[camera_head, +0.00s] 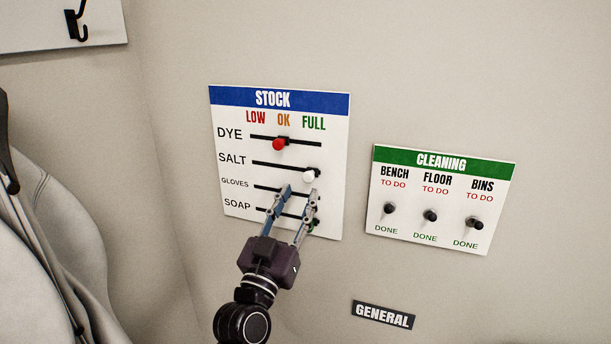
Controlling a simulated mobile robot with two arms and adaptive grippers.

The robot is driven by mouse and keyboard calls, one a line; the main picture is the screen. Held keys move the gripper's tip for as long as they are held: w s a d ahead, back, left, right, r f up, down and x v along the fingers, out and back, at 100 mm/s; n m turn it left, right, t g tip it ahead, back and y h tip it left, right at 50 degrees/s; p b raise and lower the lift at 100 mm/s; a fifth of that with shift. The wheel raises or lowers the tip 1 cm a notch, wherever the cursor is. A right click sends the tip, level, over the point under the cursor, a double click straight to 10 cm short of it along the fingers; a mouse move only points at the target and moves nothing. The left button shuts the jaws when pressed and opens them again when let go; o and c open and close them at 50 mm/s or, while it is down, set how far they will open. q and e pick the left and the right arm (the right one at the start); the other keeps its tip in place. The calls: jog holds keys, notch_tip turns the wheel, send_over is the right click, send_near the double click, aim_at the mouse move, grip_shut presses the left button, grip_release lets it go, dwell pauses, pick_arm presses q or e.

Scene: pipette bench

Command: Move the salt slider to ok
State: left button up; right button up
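The STOCK board (230,190) is on the wall, with LOW, OK and FULL columns and rows for DYE, SALT, GLOVES and SOAP. The salt slider has a white knob (309,176) at the right end of its slot, under FULL. The dye slider has a red knob (279,144) near OK. My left gripper (299,191) is open in front of the board's lower part, its fingertips just below the white knob. It holds nothing that I can see. The gripper covers parts of the gloves and soap rows; a dark green knob shows partly behind its right finger. My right gripper is not in view.
A CLEANING board (440,165) with three dark toggles hangs to the right. A GENERAL sign (383,315) is below it. A pale coat or bag (50,250) hangs at the left, below a black hook (76,20). The wall between is bare.

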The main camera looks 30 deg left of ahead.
aim_at(307, 179)
pick_arm(q)
jog(key=p+x, duration=0.1)
jog(key=x, duration=0.3)
jog(key=shift+w, duration=0.15)
jog(key=shift+w+r+p, duration=0.15)
jog(key=shift+w+p, duration=0.1)
jog(key=shift+p, duration=0.05)
jog(key=shift+w+a, duration=0.1)
jog(key=shift+w, duration=0.05)
grip_shut()
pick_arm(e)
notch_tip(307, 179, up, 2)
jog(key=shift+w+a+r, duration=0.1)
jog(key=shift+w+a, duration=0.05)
